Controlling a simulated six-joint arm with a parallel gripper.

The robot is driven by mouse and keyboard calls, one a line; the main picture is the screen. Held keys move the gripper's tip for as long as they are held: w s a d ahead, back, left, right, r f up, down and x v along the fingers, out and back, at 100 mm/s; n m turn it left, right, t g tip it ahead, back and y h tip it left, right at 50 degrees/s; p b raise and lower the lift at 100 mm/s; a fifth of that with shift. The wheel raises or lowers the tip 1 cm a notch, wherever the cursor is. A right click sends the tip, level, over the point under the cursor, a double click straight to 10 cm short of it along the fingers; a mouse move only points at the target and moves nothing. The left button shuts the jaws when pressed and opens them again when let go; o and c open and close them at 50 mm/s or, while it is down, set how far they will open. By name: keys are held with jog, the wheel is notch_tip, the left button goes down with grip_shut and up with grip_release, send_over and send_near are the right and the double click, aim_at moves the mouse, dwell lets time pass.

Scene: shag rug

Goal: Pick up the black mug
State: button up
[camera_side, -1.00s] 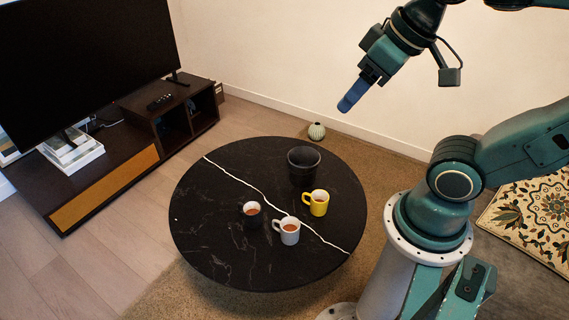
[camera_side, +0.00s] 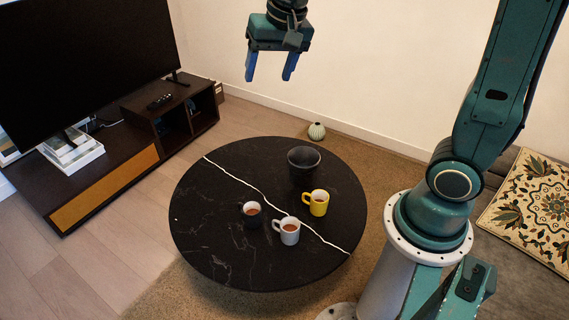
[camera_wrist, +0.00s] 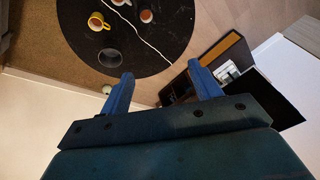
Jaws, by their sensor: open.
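The black mug (camera_side: 250,217) stands upright on the round black table (camera_side: 215,245), left of the white mug, with brown liquid inside. In the wrist view the black mug (camera_wrist: 146,16) shows near the top edge, dark against the dark table. My gripper (camera_side: 269,79) is open and empty, high above and behind the table, with its blue fingers pointing down. Its fingers (camera_wrist: 164,84) also show apart in the wrist view, with nothing between them.
A white mug (camera_side: 288,233) and a yellow mug (camera_side: 319,204) stand close to the black mug. A black pot (camera_side: 303,165) stands farther back on the table. A TV (camera_side: 80,60) and a low cabinet (camera_side: 120,165) are at left. The table's left part is clear.

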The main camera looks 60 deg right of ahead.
jog(key=w+d+f+m+g, duration=0.25)
jog(key=w+f+m, duration=0.45)
jog(key=w+f, duration=1)
notch_tip(320, 180, down, 28)
jog(key=w+d+m+g, duration=0.1)
jog(key=w+d+m, duration=0.1)
jog(key=m, duration=0.4)
jog(key=shift+d, duration=0.4)
jog(key=shift+f, duration=0.1)
send_over(241, 204)
jog(key=shift+w+f, duration=0.15)
jog(key=shift+f, duration=4.05)
jog(key=shift+f, duration=2.6)
